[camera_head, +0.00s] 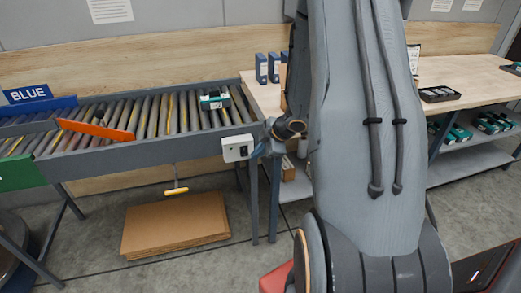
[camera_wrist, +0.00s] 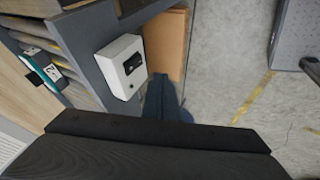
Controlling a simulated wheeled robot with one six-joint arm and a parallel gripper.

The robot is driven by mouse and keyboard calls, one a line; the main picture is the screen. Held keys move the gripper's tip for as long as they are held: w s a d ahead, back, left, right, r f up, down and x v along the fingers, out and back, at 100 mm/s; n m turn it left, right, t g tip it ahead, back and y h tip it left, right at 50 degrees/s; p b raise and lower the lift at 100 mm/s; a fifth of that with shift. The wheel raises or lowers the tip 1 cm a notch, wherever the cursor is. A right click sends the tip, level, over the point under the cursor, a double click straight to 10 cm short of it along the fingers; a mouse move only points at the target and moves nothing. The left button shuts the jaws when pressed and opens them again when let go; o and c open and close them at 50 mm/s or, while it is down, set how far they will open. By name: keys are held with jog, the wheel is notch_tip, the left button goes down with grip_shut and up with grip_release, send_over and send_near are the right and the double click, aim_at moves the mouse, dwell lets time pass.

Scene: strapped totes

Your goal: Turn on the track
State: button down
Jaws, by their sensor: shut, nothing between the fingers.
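The track is a roller conveyor (camera_head: 150,156) with a grey side rail, running along the left of the head view. A white control box (camera_head: 238,148) is fixed to its right end. My gripper (camera_head: 259,152) is shut and empty, just right of the box in the head view. Its dark blue fingers (camera_wrist: 163,98) show beside the box in the wrist view; I cannot tell whether they touch it.
A teal-and-white box (camera_head: 214,100) sits on the rollers. An orange bar (camera_head: 95,131) crosses the conveyor near a BLUE sign (camera_head: 27,94). A yellow handle (camera_head: 176,190) hangs below, above flat cardboard (camera_head: 175,226). A wooden bench (camera_head: 460,82) stands at right.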

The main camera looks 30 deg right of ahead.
aim_at(244, 152)
jog(key=shift+w+f+p, duration=0.35)
jog(key=shift+w+f, duration=0.35)
jog(key=shift+w, duration=0.35)
jog(key=shift+w+f+p, duration=0.4)
jog(key=shift+w+f, duration=0.25)
jog(key=shift+w, duration=0.4)
jog(key=shift+w+f+p, duration=0.35)
jog(key=shift+w+f, duration=0.35)
jog(key=shift+w, duration=0.35)
